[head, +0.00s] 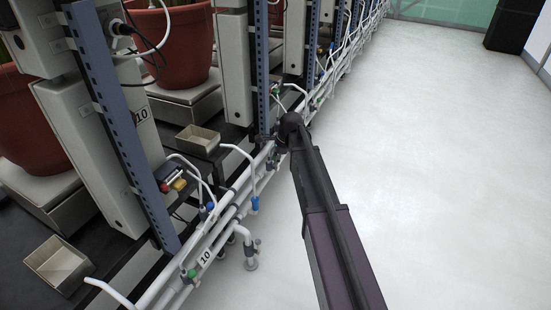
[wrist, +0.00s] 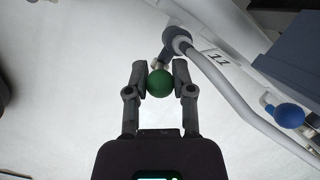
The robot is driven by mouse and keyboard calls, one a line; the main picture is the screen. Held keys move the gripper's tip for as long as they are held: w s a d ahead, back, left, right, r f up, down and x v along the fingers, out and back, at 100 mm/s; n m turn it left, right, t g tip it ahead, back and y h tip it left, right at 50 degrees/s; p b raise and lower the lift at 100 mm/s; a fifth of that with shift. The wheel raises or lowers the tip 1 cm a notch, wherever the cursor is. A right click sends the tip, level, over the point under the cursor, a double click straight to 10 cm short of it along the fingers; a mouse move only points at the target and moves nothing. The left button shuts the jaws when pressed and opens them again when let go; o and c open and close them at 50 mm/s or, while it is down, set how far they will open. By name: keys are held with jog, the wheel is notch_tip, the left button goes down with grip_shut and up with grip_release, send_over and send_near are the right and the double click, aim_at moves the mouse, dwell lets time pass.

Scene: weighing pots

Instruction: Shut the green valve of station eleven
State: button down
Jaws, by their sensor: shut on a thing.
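The green valve (wrist: 160,83) of station eleven shows in the wrist view as a round green knob at the end of a short stem. My gripper (wrist: 160,76) has one finger on each side of the knob and is shut on it.
A blue knob (wrist: 290,115) sits right of the gripper, by a grey-blue post (wrist: 293,67). In the head view, station 10's pipes (head: 205,255), its green valve (head: 192,273) and a blue valve (head: 255,203) lie nearer. The white floor (head: 430,180) on the right is clear.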

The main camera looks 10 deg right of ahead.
jog(key=s+f+t+h+b, duration=0.1)
jog(key=t+b, duration=0.1)
jog(key=s+a+f+n+t+h+b, duration=0.1)
jog(key=t+h+b, duration=0.1)
jog(key=t+b, duration=0.1)
jog(key=s+a+f+t+h+b, duration=0.1)
jog(key=t+h+b, duration=0.1)
jog(key=b, duration=0.1)
jog(key=shift+a+n+t, duration=0.1)
jog(key=shift+n+t, duration=0.3)
jog(key=shift+w+r+h, duration=0.1)
jog(key=shift+h, duration=0.2)
jog(key=shift+c, duration=2.3)
grip_release()
